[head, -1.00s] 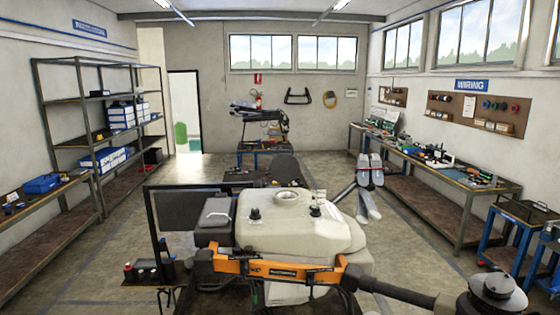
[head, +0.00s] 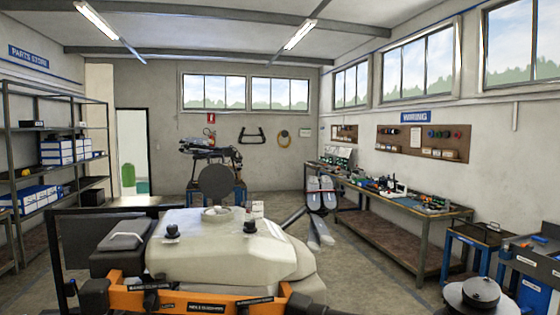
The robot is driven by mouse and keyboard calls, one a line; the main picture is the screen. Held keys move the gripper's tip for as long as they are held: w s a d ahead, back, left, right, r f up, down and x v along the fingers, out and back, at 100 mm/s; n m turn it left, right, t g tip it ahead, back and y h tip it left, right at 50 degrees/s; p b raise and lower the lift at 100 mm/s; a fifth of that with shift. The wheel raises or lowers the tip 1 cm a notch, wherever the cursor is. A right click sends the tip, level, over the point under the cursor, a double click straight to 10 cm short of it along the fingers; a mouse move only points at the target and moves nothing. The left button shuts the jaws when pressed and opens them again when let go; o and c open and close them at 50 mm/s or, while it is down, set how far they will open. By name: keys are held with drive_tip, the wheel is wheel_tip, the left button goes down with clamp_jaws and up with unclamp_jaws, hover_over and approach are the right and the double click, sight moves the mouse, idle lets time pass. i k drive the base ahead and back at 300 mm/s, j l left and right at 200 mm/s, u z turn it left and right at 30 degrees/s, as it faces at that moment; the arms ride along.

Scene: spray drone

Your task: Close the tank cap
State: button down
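The spray drone's off-white tank (head: 235,250) fills the lower middle of the head view. Its round filler opening (head: 216,213) is on top and uncovered. A dark grey round tank cap (head: 214,184) stands upright just behind the opening, its flat face toward me. Whether a hinge joins it to the tank cannot be made out. My gripper is not in view.
An orange drone arm (head: 205,303) crosses in front of the tank, with a dark motor (head: 480,294) at the lower right. A dark box (head: 122,241) sits left of the tank. A workbench (head: 395,190) lines the right wall; shelves (head: 50,150) stand left.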

sight(216, 181)
drive_tip(key=i+l+z, duration=0.15)
drive_tip(key=l+z, duration=0.15)
drive_tip(key=z, duration=0.15)
drive_tip(key=i+l+z, duration=0.25)
drive_tip(key=z, duration=0.25)
drive_tip(key=i+l+z, duration=0.15)
drive_tip(key=z, duration=0.3)
drive_tip(key=i+z, duration=0.45)
drive_tip(key=i+l+z, duration=0.1)
drive_tip(key=i, duration=0.35)
drive_tip(key=i+l, duration=0.1)
drive_tip(key=i, duration=0.35)
drive_tip(key=i+j+u, duration=0.1)
drive_tip(key=i+u, duration=0.15)
drive_tip(key=u, duration=0.2)
drive_tip(key=i+u, duration=0.55)
drive_tip(key=u, duration=0.3)
drive_tip(key=i+l+u, duration=0.15)
drive_tip(key=u, duration=0.25)
drive_tip(key=i+j+u, duration=0.15)
drive_tip(key=i+u, duration=0.45)
drive_tip(key=u, duration=0.2)
drive_tip(key=i+u, duration=0.4)
drive_tip(key=i+l+u, duration=0.2)
drive_tip(key=u, duration=0.25)
drive_tip(key=i+l+u, duration=0.25)
drive_tip(key=u, duration=0.15)
drive_tip(key=i+l, duration=0.05)
